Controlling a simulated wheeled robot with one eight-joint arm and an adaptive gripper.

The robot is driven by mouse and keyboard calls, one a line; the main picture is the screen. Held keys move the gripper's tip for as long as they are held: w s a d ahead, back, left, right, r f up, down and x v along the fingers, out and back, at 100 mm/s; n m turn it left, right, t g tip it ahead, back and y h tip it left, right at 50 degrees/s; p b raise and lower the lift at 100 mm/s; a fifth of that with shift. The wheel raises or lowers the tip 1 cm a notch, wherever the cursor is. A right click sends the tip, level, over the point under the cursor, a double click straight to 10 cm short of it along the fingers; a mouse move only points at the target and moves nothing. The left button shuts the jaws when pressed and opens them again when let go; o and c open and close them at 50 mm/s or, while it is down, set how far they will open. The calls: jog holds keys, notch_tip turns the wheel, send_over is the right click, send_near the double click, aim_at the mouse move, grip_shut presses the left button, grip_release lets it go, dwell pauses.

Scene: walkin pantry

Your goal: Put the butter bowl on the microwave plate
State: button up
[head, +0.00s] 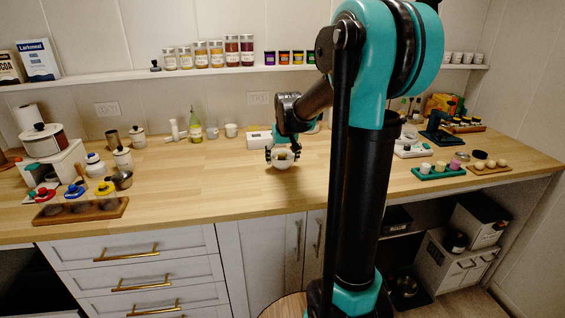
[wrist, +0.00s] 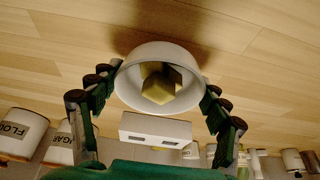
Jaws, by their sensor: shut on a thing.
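The butter bowl (head: 281,164) is small and white. In the wrist view the bowl (wrist: 160,53) holds yellow butter cubes (wrist: 161,84). My gripper (head: 282,155) is shut on it, with one dark finger at each side of the rim; the gripper (wrist: 160,88) shows the same in the wrist view. The bowl is at the middle of the wooden counter, over a shadow; I cannot tell whether it touches the wood. I cannot make out a microwave plate in either view.
A white slotted box (head: 260,138) stands just behind the bowl. A wooden tray (head: 82,212) with jars is at the left front; a green tray (head: 438,173) with small cups is at the right. The counter (head: 210,180) left of the bowl is clear.

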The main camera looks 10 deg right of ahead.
jog(key=shift+f, duration=0.75)
jog(key=shift+f, duration=0.15)
jog(key=o, duration=1.4)
jog(key=shift+c, duration=0.2)
